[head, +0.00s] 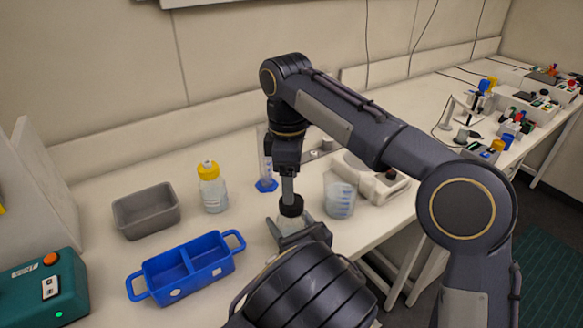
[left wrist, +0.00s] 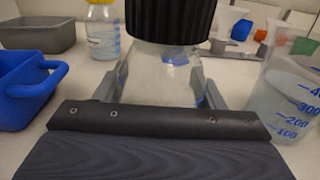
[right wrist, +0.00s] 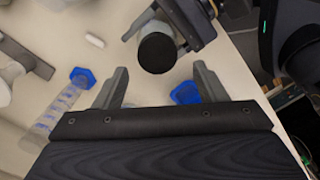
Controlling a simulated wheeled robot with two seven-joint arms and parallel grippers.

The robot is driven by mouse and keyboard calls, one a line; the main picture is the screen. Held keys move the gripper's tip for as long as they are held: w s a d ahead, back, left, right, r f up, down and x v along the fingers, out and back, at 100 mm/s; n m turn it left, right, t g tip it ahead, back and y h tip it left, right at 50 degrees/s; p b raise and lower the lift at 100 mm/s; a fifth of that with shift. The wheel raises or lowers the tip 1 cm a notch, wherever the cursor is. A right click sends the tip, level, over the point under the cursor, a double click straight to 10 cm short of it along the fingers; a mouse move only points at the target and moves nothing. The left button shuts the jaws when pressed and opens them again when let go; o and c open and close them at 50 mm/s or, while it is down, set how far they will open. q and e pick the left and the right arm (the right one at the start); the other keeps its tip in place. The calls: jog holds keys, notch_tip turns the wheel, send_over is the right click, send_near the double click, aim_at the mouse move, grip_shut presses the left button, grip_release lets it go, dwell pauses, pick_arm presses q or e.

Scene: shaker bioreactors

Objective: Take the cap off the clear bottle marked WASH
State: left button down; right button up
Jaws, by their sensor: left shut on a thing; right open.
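A clear bottle (left wrist: 160,75) with a ribbed black cap (left wrist: 170,18) stands upright on the bench; no WASH marking can be read on it. In the head view its black cap (head: 291,205) is on. My left gripper (head: 297,236) is shut around the bottle's body, below the cap. My right gripper (head: 288,188) points down just above the cap, apart from it as far as I can tell. In the right wrist view its fingers (right wrist: 160,78) are open and empty, with the round cap top (right wrist: 157,53) just beyond the fingertips.
A yellow-capped bottle (head: 212,190), a grey bin (head: 147,212) and a blue two-part tray (head: 186,268) stand to the left. A beaker (head: 340,200) stands close on the right. A graduated cylinder (head: 266,172) is behind. A teal device (head: 45,292) is at far left.

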jog(key=m, duration=0.2)
jog(key=r+m, duration=0.1)
jog(key=m, duration=0.2)
jog(key=shift+m, duration=0.3)
jog(key=m, duration=0.2)
jog(key=shift+r+m, duration=0.15)
jog(key=shift+m, duration=0.25)
jog(key=m, duration=0.3)
jog(key=r+m, duration=0.1)
jog(key=m, duration=0.1)
jog(key=shift+d+m, duration=0.1)
jog(key=shift+m, duration=0.3)
jog(key=shift+f+m, duration=0.3)
jog(key=shift+f, duration=3.7)
jog(key=c, duration=1)
jog(key=n, duration=0.2)
jog(key=shift+n, duration=0.4)
